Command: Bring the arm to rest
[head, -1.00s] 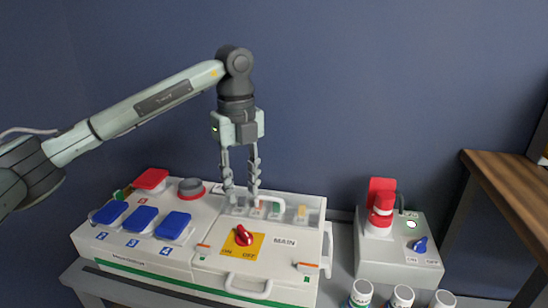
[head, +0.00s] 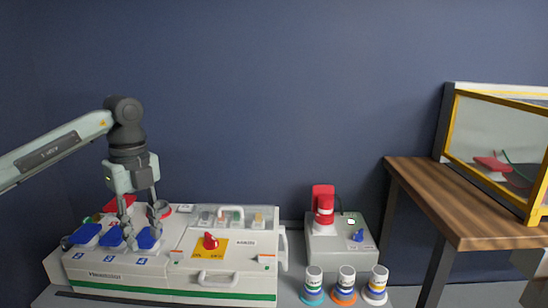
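My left gripper (head: 143,236) points down over the left part of the white socket box (head: 225,276). Its fingers are apart with nothing seen between them. The fingertips are close to the blue covers, including the right one (head: 149,237) and the middle one (head: 112,237); I cannot tell whether they touch. The arm comes in from the left edge. My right gripper is not in view.
The box also carries a red switch (head: 210,241) on a yellow plate and a clear-lidded compartment. A grey box (head: 336,252) with a red plug (head: 323,205) stands to its right. Several banded cups (head: 346,285) stand in front. A wooden table (head: 455,195) holds a yellow-framed case (head: 452,128).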

